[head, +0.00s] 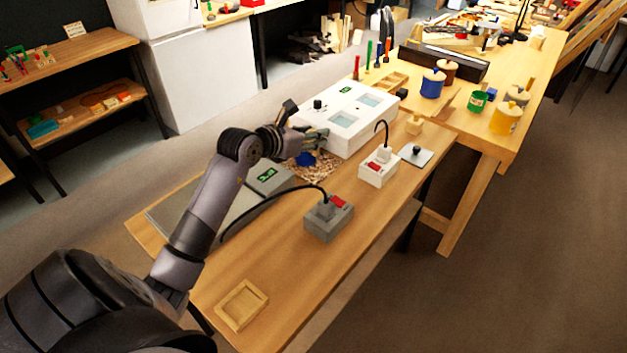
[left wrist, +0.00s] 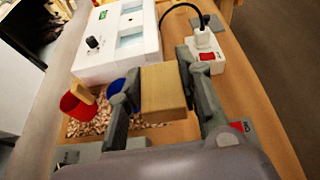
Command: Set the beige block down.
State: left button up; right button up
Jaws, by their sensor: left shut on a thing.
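The beige block (left wrist: 163,93) is between the two fingers of my left gripper (left wrist: 158,88) in the left wrist view, with both fingers against its sides. The block is held over the workbench, in front of the white box with two windows. In the head view my left gripper (head: 312,135) is beside the near left side of that white box (head: 347,117). The block cannot be made out there. I cannot tell how high the block is above the bench. My right gripper is in neither view.
Wood shavings (left wrist: 90,127), a red cup (left wrist: 77,103) and a blue cup (left wrist: 116,87) lie near the gripper. A white switch box (head: 378,169) and a grey switch box (head: 328,220) with cables stand on the bench (head: 275,255). A shallow wooden tray (head: 232,319) lies at the near end.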

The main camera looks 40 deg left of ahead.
pick_arm(q)
send_over(312, 197)
notch_tip(312, 197, down, 7)
notch_tip(312, 197, down, 7)
jog(key=shift+w+r, duration=0.1)
jog(key=shift+r, duration=0.05)
jog(key=shift+f, duration=0.2)
notch_tip(312, 197, down, 4)
jog(key=shift+f+b, duration=0.1)
jog(key=shift+b, duration=0.4)
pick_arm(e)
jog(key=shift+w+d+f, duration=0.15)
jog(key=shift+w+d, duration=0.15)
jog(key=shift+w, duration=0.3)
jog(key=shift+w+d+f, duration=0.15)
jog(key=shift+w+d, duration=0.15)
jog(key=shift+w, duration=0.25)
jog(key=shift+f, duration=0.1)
pick_arm(q)
jog(key=o, duration=1)
jog(key=shift+f, duration=0.1)
jog(key=shift+c, duration=0.2)
jog(key=shift+o, duration=0.3)
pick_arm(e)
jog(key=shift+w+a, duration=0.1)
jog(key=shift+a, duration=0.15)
